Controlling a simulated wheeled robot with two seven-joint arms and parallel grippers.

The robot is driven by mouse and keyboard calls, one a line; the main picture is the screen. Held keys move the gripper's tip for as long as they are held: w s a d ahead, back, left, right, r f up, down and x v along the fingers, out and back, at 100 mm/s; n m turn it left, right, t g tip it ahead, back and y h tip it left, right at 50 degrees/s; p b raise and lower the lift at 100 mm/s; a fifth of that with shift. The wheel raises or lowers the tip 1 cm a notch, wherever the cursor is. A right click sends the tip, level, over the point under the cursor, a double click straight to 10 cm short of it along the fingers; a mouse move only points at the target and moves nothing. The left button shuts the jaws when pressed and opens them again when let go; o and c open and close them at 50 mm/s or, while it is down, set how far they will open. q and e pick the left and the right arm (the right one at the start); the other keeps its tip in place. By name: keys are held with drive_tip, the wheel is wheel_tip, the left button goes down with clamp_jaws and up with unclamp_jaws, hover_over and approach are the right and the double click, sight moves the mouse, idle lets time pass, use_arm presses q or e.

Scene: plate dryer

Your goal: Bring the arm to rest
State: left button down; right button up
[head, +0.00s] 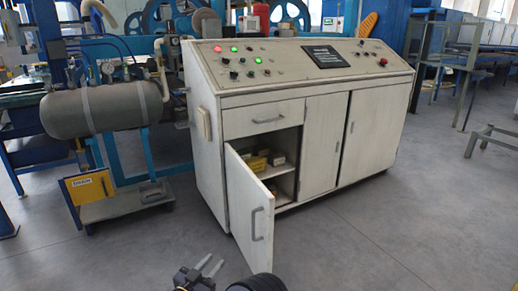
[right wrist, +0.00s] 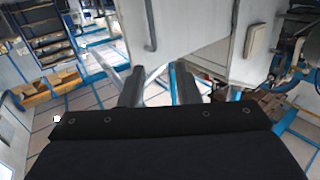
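My right gripper (head: 210,265) is low at the bottom edge of the head view, in front of the open cabinet door. Its two fingers stand apart with nothing between them. In the right wrist view the gripper (right wrist: 158,84) also shows its two fingers spread and empty. My left gripper is not in view. The white control cabinet (head: 275,140) stands ahead, with its left door (head: 245,210) swung open toward me. The gripper appears apart from the door and its handle (head: 257,224).
Yellow boxes (head: 257,164) sit on a shelf inside the cabinet. The drawer (head: 264,119) and the other doors (head: 322,145) are shut. A grey tank (head: 100,108) on a cart stands at left.

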drive_tip(key=w+d+r+n+t+y, duration=0.1)
drive_tip(key=w+d+r+y, duration=0.25)
drive_tip(key=r, duration=0.45)
drive_tip(key=w+d+r+t+y, duration=0.1)
drive_tip(key=w+d+r+y, duration=0.1)
drive_tip(key=w+r+y, duration=0.45)
drive_tip(key=s+d+r+n+g+y, duration=0.35)
drive_tip(key=s+d+r, duration=0.35)
drive_tip(key=d+r, duration=0.5)
drive_tip(key=s+d+f+n+g, duration=0.1)
drive_tip(key=s+d+f+g, duration=0.1)
drive_tip(key=s+d, duration=0.5)
drive_tip(key=s+d+f+g, duration=0.15)
drive_tip(key=s+d, duration=0.25)
drive_tip(key=s, duration=0.6)
drive_tip(key=s+d+f+m+g+h, duration=0.1)
drive_tip(key=s+d+f+g, duration=0.15)
drive_tip(key=s, duration=0.35)
drive_tip(key=s+d+f+g, duration=0.1)
drive_tip(key=s+d+f, duration=0.1)
drive_tip(key=s+f, duration=0.3)
drive_tip(key=s+d+f+m+g+h, duration=0.1)
drive_tip(key=s+d+f+g, duration=0.1)
drive_tip(key=s, duration=0.6)
wheel_tip(320, 180, up, 33)
drive_tip(key=p, duration=3.3)
drive_tip(key=shift+a+r+n+p, duration=0.2)
drive_tip(key=shift+a+n+p, duration=0.05)
drive_tip(key=shift+n+p, duration=0.15)
